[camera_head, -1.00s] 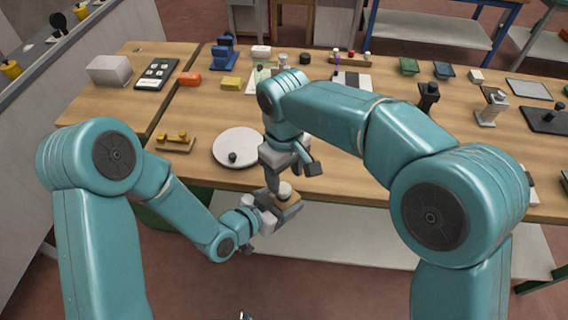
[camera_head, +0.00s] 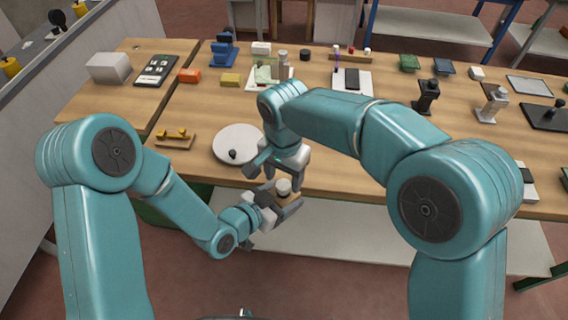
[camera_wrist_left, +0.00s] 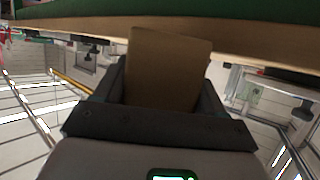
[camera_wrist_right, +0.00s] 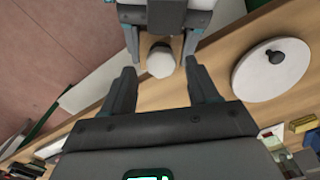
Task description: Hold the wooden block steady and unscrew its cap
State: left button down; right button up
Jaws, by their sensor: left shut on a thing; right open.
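My left gripper (camera_head: 276,201) is shut on the wooden block (camera_wrist_left: 165,65), in front of the table's near edge. The block's tan side fills the space between the fingers in the left wrist view. The pale round cap (camera_head: 284,187) shows at the block; how far it is screwed in cannot be told. My right gripper (camera_head: 264,170) is open and empty, close above the block and cap in the head view. In the right wrist view the cap (camera_wrist_right: 160,60) appears between its fingertips, apart from them, with my left gripper (camera_wrist_right: 163,40) beyond.
The wooden table (camera_head: 330,185) lies just behind my grippers. A white disc with a black knob (camera_head: 237,143) and a small wooden piece with yellow parts (camera_head: 174,139) sit near its front edge. Other items stand farther back. Below the grippers is a pale low shelf (camera_head: 330,235).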

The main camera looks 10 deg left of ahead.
aim_at(284, 184)
jog(key=shift+f, duration=1.6)
